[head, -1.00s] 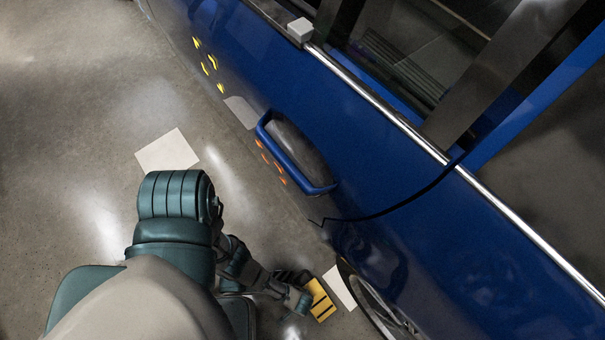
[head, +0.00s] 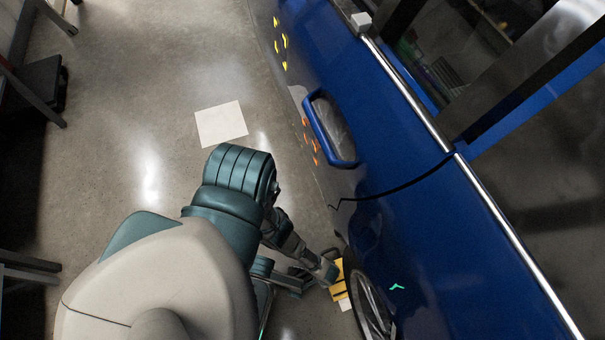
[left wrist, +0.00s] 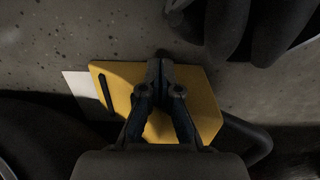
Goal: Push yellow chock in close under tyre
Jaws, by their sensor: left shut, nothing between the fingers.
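The yellow chock (head: 339,284) with dark stripes lies on the floor beside the tyre (head: 353,283) of the blue car. In the head view its edge meets the tyre's outline; I cannot tell whether they touch. My left gripper (head: 333,276) is at the chock's side away from the tyre and partly covers it. In the left wrist view the shut fingers (left wrist: 160,66) lie over the middle of the yellow chock (left wrist: 205,97), holding nothing. A dark slot shows at its left. My right gripper is not in view.
A white sheet (head: 345,305) lies on the floor at the chock and also shows in the left wrist view (left wrist: 76,84). The blue car body (head: 430,240) stands close on the right. Another white sheet (head: 221,124) lies on open floor. Dark stands are at the far left.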

